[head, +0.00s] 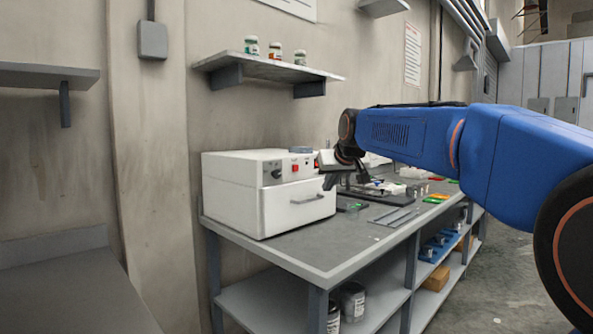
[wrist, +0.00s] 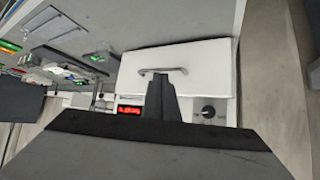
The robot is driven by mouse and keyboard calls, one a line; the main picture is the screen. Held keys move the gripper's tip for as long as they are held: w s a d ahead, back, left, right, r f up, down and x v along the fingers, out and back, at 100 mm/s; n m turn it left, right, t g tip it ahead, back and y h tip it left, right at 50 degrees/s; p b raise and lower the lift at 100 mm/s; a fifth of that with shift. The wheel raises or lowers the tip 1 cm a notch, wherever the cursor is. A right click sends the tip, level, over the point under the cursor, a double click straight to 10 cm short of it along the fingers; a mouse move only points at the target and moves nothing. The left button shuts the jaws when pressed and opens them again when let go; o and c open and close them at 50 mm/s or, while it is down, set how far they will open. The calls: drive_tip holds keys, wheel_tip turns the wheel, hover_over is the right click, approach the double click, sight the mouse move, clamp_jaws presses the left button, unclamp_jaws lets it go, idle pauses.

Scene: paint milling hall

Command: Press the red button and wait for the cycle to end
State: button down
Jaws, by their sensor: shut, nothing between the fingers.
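A white box-shaped machine (head: 235,192) stands on the bench with a handle on its front. Its panel has a dark knob (head: 276,173) and a small red patch (head: 295,168), which looks like the red button. In the wrist view the panel shows a lit red display (wrist: 130,111) and the knob (wrist: 208,111). The stretch between them is hidden behind my gripper (wrist: 160,80), so I cannot see the button there. My gripper is shut and empty. In the head view my gripper (head: 328,184) is in front of the machine's right side; contact cannot be made out.
A grey workbench (head: 300,250) carries the machine, with metal strips (head: 394,217) and small coloured items to its right. A wall shelf (head: 270,69) with several jars hangs above. Dark cans (head: 353,300) stand on the lower shelf. Floor is clear at the right.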

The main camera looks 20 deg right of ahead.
sight(295, 168)
drive_tip(key=w+d+r, duration=0.1)
drive_tip(key=w+r, duration=0.2)
drive_tip(key=w, duration=0.3)
drive_tip(key=shift+r+t, duration=0.2)
drive_tip(key=shift+t, duration=0.2)
drive_tip(key=shift+w, duration=0.15)
drive_tip(key=w+a, duration=0.4)
drive_tip(key=w, duration=0.3)
drive_tip(key=shift+w+a, duration=0.2)
drive_tip(key=shift+w, duration=0.05)
idle(1.8)
drive_tip(key=shift+w+a, duration=0.2)
drive_tip(key=shift+w, duration=0.15)
drive_tip(key=shift+w+a, duration=0.2)
drive_tip(key=shift+w, duration=0.2)
idle(0.8)
drive_tip(key=shift+s, duration=0.15)
idle(0.3)
drive_tip(key=shift+s+d, duration=0.4)
drive_tip(key=shift+s, duration=0.25)
